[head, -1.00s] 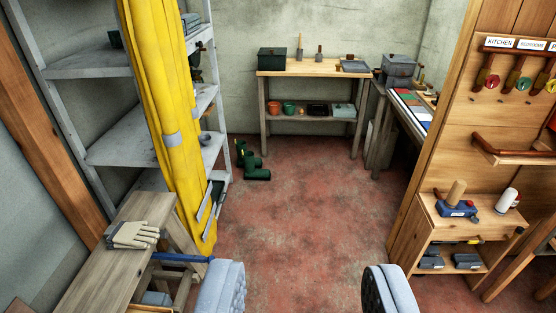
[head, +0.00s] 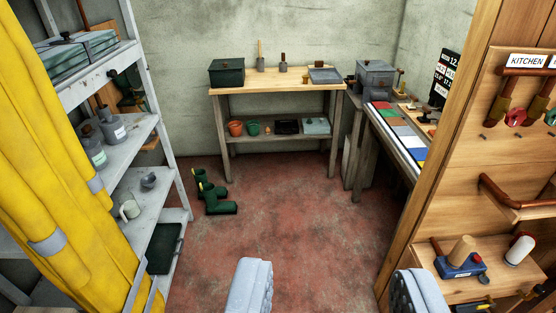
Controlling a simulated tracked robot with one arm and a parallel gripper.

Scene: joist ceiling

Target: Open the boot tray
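My gripper (head: 335,290) shows at the bottom of the head view as two wide-apart grey ribbed fingers, open with nothing between them. I cannot clearly identify a boot tray. A pair of dark green rubber boots (head: 220,207) is on the red floor beyond my gripper, to the left; one stands and one seems to lie on its side. A flat dark green tray-like thing (head: 167,248) is low in the grey shelf at the left, partly cut off by the yellow curtain. I cannot tell whether it is the boot tray. My gripper is apart from all of these.
A yellow curtain (head: 60,190) hangs at the left before the grey shelf unit (head: 150,125). A wooden bench (head: 275,82) stands at the back wall. A wooden cabinet (head: 440,185) with a tool shelf bounds the right. The red floor (head: 290,210) between is clear.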

